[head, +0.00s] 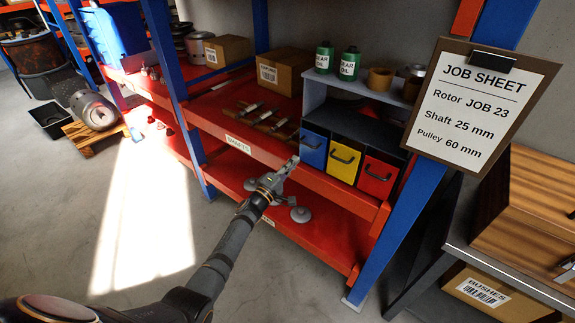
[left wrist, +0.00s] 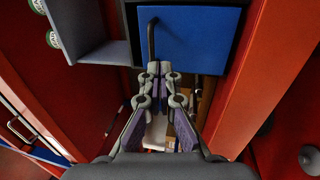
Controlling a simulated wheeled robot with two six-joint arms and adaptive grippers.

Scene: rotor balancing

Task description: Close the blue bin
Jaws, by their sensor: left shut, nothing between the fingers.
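The blue bin (head: 313,147) is the leftmost of three coloured bins in the grey unit on the red shelf. Its front has a dark handle (head: 312,142). In the left wrist view the blue front (left wrist: 195,40) fills the top, and its handle shows as a dark bar (left wrist: 151,42). I cannot tell how far the bin stands out. My left gripper (head: 291,162) is shut and empty, just in front of and below the blue bin; its fingertips (left wrist: 158,67) also show close to the handle's end. Contact is unclear.
Yellow (head: 344,162) and red (head: 377,178) bins sit right of the blue one. Shafts (head: 262,116) lie on the shelf to its left. Gear oil bottles (head: 349,63) stand above. A blue upright (head: 400,215) and job sheet (head: 478,105) are at the right. Floor is free at left.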

